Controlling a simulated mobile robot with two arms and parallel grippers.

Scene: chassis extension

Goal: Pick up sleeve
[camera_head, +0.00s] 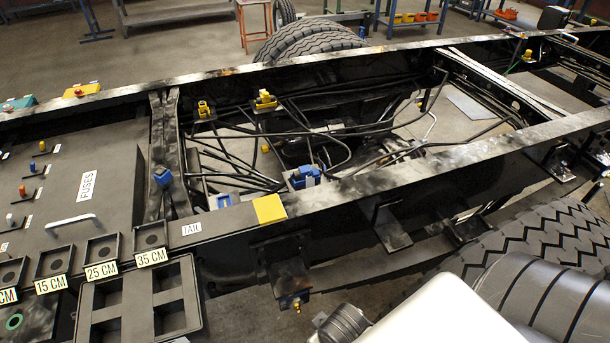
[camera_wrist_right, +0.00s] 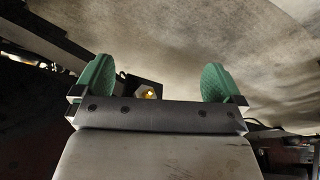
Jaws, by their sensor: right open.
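I cannot pick out a sleeve for certain in either view. A small brass-coloured fitting (camera_head: 297,303) sticks out under a black bracket (camera_head: 290,277) on the near side of the chassis rail. In the right wrist view, a small brass-coloured hex piece (camera_wrist_right: 149,94) sits in a dark block beyond the gripper; I cannot tell if it is the same fitting. My right gripper (camera_wrist_right: 157,66) is open, its two green fingers wide apart with nothing held between them. My left gripper is not in view.
The black chassis rail (camera_head: 375,182) crosses the head view. Labelled square bins (camera_head: 151,234) and a compartment tray (camera_head: 140,300) stand at lower left. Cables and yellow connectors (camera_head: 265,100) lie between the rails. A large tyre (camera_head: 550,240) is at right.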

